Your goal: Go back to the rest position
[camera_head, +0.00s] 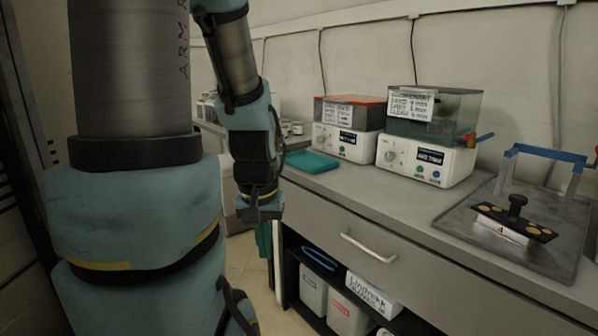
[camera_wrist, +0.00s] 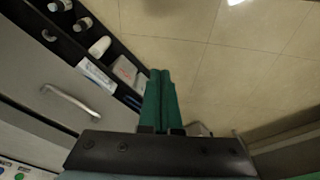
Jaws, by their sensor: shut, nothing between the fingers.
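My gripper (camera_head: 264,250) hangs pointing down at the left end of the bench, in front of its side and over the floor. Its green fingers are partly hidden in the head view. In the wrist view my gripper (camera_wrist: 160,74) shows its two green fingers side by side and touching, with nothing between them. It is shut and empty. The tiled floor (camera_wrist: 230,65) lies below and right of the fingers in that view.
The grey bench (camera_head: 345,195) has a drawer handle (camera_head: 368,246) and an open shelf with white boxes (camera_head: 348,316). On top stand a teal pad (camera_head: 312,161), an orange-lidded machine (camera_head: 347,142), a grey-lidded machine (camera_head: 425,160) and a metal tray (camera_head: 465,222) holding a black-handled rack (camera_head: 514,222).

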